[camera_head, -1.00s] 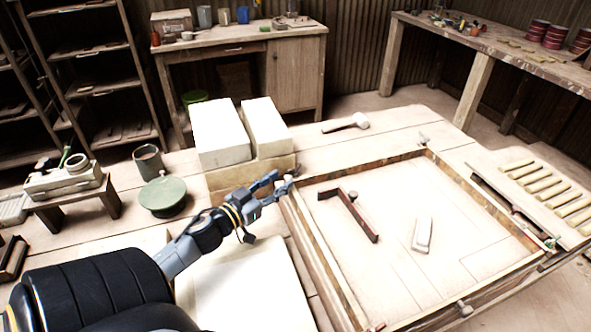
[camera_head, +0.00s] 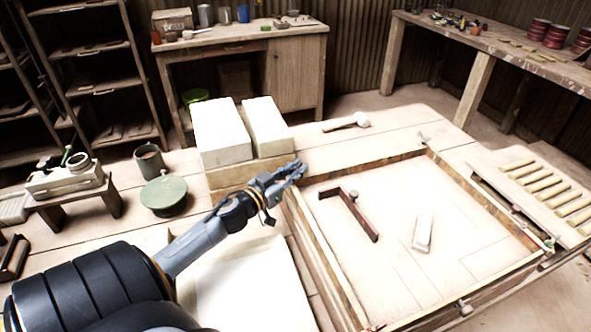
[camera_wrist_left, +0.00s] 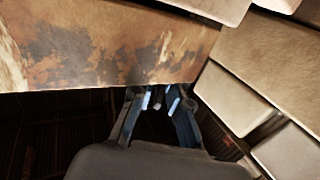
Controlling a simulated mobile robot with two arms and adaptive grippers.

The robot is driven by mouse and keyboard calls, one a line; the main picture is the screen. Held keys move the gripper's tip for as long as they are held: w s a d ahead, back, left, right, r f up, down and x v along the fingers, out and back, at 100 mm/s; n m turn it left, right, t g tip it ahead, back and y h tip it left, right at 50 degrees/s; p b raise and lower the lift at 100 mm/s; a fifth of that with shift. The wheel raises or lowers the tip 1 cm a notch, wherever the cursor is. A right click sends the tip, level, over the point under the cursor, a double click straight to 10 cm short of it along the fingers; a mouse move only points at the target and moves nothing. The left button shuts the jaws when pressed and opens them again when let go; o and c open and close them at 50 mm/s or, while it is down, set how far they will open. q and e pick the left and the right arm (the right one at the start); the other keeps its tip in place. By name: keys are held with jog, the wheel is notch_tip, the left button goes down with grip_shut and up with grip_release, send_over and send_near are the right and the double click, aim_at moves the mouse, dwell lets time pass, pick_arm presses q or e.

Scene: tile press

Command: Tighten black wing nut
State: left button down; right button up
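My left gripper (camera_head: 297,172) is at the far left corner of the wooden press frame (camera_head: 322,253), with its fingers at the rim. The fastener at that corner is hidden behind the fingers, and I cannot make out a black wing nut there. In the left wrist view the two fingers (camera_wrist_left: 160,100) reach in under a worn wooden edge (camera_wrist_left: 120,48). A narrow gap shows between them, but it is too dark to tell whether they hold anything. A light metal fastener (camera_head: 465,308) sits at the near side, and another (camera_head: 423,138) at the far right corner. My right gripper is not in view.
Pale blocks (camera_head: 222,135) stand just behind my left gripper. A green round lidded pot (camera_head: 163,195) stands left.

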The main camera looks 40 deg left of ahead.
pick_arm(q)
jog(key=shift+m+h, duration=0.4)
jog(key=shift+h, duration=0.2)
jog(key=m+h, duration=0.1)
jog(key=h, duration=0.1)
jog(key=shift+m+h+p, duration=0.3)
jog(key=shift+m, duration=0.1)
jog(key=m+g+h+b, duration=0.1)
jog(key=m+h, duration=0.1)
jog(key=h, duration=0.1)
jog(key=shift+f+g+h, duration=0.1)
jog(key=shift+g+h, duration=0.2)
jog(key=shift+m+g+h+b, duration=0.3)
jog(key=shift+m+h, duration=0.2)
jog(key=c, duration=1.3)
grip_release()
